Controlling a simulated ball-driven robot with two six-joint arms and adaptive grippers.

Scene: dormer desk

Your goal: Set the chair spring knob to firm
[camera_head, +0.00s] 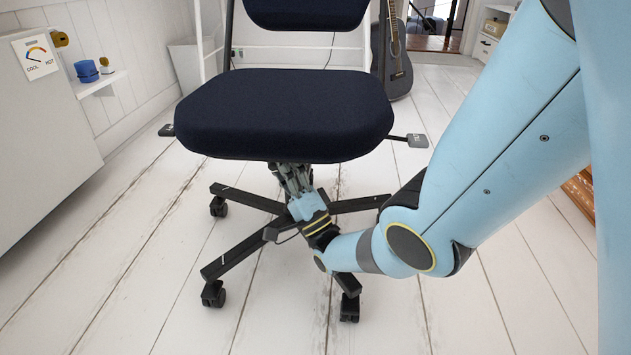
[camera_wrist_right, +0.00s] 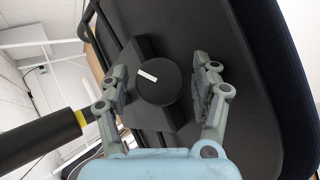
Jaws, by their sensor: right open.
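The office chair (camera_head: 285,110) has a dark blue seat on a black base with casters. Under the seat, in the right wrist view, a round black knob (camera_wrist_right: 158,82) with a short white mark (camera_wrist_right: 147,76) sits on a dark plate. My right gripper (camera_wrist_right: 162,88) is open, with one finger on each side of the knob; I cannot tell whether they touch it. In the head view my right gripper (camera_head: 292,177) reaches under the front of the seat, which hides the knob and the fingertips. My left gripper is out of view.
Paddle levers stick out at the seat's left (camera_head: 166,130) and right (camera_head: 417,140). In the right wrist view the chair's column (camera_wrist_right: 40,135) is close at the left. A guitar (camera_head: 391,50) stands behind. The white floor (camera_head: 480,290) is clear in front.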

